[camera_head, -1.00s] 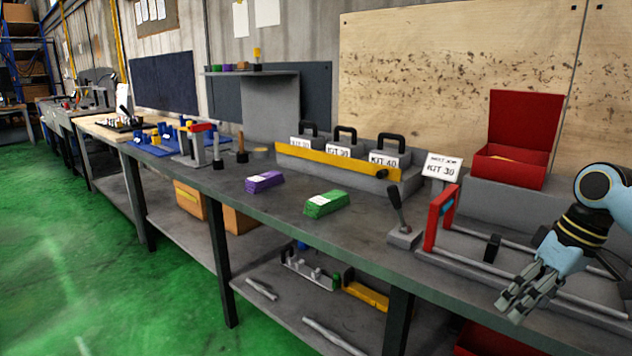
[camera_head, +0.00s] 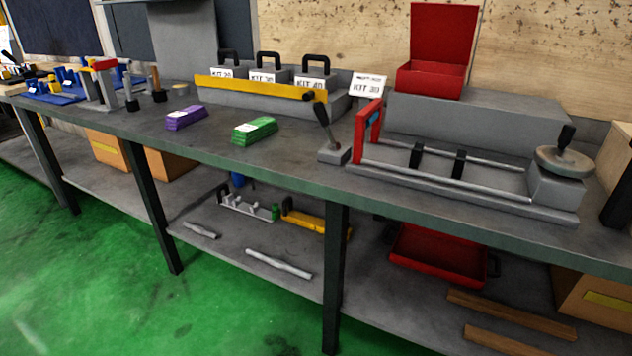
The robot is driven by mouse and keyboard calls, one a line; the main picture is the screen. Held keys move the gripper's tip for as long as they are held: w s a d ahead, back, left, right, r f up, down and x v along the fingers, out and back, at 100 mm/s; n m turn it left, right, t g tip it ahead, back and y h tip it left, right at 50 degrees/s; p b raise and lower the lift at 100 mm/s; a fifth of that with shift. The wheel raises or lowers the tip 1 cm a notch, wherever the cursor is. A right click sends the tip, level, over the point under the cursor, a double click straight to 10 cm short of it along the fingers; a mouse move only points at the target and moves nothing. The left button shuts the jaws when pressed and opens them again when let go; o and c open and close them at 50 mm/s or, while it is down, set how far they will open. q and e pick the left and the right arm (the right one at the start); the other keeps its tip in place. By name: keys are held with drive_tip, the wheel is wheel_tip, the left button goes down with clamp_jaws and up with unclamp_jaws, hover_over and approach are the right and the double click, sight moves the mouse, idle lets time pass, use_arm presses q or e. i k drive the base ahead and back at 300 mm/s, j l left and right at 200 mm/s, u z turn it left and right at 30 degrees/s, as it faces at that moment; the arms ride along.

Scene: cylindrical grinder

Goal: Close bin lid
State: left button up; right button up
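A red bin (camera_head: 431,79) stands on a grey block at the back right of the bench. Its red lid (camera_head: 443,32) is up, upright at the back of the bin, so the bin is open. What lies inside the bin is hidden from this angle. Neither of my grippers shows in the head view now.
The workbench (camera_head: 290,168) has a grinder-like fixture (camera_head: 460,170) with rails and a handwheel in front of the bin. A lever (camera_head: 328,135), green block (camera_head: 254,130), purple block (camera_head: 185,118) and kit rack (camera_head: 270,88) stand left. Green floor (camera_head: 90,290) is clear.

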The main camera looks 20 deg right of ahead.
sight(444, 33)
drive_tip(key=z, duration=1.35)
